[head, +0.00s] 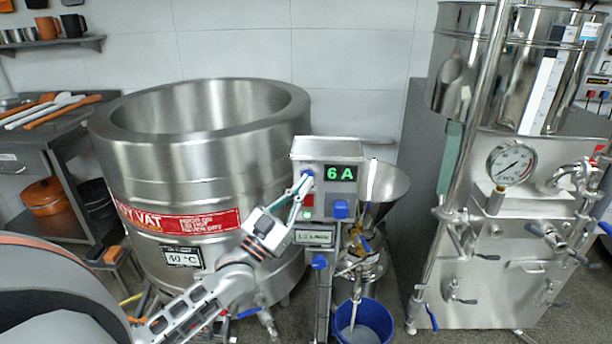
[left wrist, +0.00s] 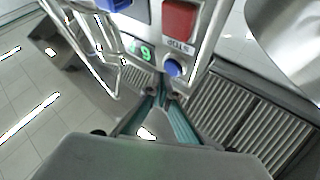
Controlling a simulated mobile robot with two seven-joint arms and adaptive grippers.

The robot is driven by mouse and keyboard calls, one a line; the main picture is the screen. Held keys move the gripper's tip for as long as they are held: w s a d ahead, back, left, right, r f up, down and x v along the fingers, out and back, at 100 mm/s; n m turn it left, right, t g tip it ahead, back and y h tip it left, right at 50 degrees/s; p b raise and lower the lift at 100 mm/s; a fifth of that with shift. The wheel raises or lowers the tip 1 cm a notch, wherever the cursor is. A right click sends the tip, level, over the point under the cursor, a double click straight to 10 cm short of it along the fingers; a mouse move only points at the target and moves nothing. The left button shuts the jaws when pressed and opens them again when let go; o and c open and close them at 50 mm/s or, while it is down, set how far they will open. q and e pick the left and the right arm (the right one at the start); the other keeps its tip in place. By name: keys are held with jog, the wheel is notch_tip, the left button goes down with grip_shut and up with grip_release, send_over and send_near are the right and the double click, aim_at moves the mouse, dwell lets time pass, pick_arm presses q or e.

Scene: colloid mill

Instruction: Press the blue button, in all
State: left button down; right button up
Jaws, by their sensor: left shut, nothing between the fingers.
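A steel control box (head: 325,156) stands on a post in the middle of the head view. Its display (head: 341,174) reads "6 A" in green. The round blue button (head: 307,173) is at its upper left, above a red button (head: 308,199). My left gripper (head: 303,184) is shut and empty, its tips at the lower edge of the blue button in that view. In the left wrist view, the tips (left wrist: 162,96) are close to the blue button (left wrist: 172,67), beside the red STOP button (left wrist: 179,20). I cannot tell whether they touch it. My right gripper is out of view.
A large blue knob (head: 340,209) sits right of the red button. A big steel vat (head: 190,160) stands behind my left arm. A steel funnel (head: 386,184) is right of the box, with a blue bucket (head: 374,318) below. A tall steel machine (head: 500,260) stands at right.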

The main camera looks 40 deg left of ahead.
pick_arm(q)
jog(key=shift+s+d, duration=0.1)
jog(key=shift+s, duration=0.05)
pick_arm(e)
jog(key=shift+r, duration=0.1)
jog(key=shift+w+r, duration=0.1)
pick_arm(q)
jog(key=s+d, duration=0.1)
jog(key=s+p, duration=0.1)
jog(key=s, duration=0.1)
jog(key=s+d+p, duration=0.1)
jog(key=shift+s+d, duration=0.15)
jog(key=shift+d, duration=0.15)
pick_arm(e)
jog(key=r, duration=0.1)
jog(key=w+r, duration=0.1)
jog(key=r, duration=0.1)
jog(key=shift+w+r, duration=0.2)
pick_arm(q)
jog(key=shift+f, duration=0.1)
